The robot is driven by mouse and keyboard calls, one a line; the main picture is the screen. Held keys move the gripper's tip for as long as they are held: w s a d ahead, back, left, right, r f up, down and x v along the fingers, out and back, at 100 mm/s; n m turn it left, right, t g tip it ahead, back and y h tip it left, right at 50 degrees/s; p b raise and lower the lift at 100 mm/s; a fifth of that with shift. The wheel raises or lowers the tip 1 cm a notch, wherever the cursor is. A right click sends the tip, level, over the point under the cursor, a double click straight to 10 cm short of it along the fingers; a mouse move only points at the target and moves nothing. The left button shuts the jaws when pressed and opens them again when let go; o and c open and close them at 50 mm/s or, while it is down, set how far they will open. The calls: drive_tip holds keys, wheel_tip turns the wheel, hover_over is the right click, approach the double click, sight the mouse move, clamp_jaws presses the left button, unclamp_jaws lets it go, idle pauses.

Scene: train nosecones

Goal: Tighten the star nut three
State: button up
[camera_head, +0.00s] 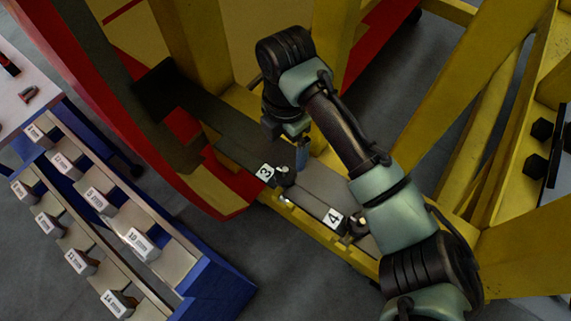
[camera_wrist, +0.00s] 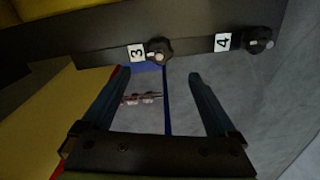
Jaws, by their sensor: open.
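Star nut three is a dark knob with a pale stud (camera_wrist: 159,51), beside the label "3" (camera_wrist: 136,53) on a dark bar. In the head view the nut (camera_head: 285,178) sits at the bar's edge, just below my gripper. My gripper (camera_wrist: 158,72) is open and empty. In the wrist view its two fingers point toward the bar, with nut three ahead of the gap between their tips. In the head view the fingers are partly hidden by the wrist. Whether a finger touches the nut cannot be told.
Star nut four (camera_wrist: 259,40) sits farther right on the same bar, by label "4" (camera_head: 333,218). Yellow frame beams (camera_head: 500,130) stand around the arm. A blue rack (camera_head: 215,285) with numbered blocks is at left, by a white table (camera_head: 15,95). Grey floor lies between.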

sight(286, 168)
wheel_tip(286, 168, down, 12)
drive_tip(key=p, duration=0.2)
drive_tip(key=shift+r+p, duration=0.25)
drive_tip(key=shift+p, duration=0.1)
drive_tip(key=c, duration=1.4)
